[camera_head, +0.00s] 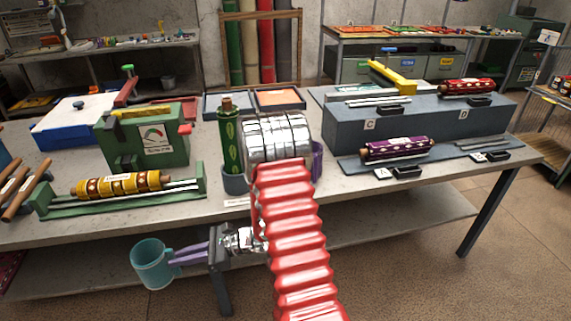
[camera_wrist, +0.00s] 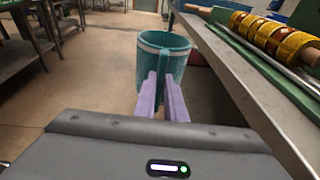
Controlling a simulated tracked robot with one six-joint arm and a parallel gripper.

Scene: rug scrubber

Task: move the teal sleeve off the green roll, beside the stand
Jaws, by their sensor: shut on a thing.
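The teal sleeve (camera_head: 150,265) is a hollow, cup-like cylinder with a pale band near its rim. In the wrist view the sleeve (camera_wrist: 180,65) is at the fingertips (camera_wrist: 160,78), above the floor. The green roll (camera_head: 229,140), with pale marks and a brown top, stands upright in a grey cup-like stand (camera_head: 235,184). No sleeve shows around it.
My red and silver arm covers the bench's middle. A yellow roll (camera_head: 120,184) lies in a green cradle (camera_head: 60,206) left of the stand. A green gauge box (camera_head: 172,155) stands behind it. A purple roll (camera_head: 396,149) lies at right.

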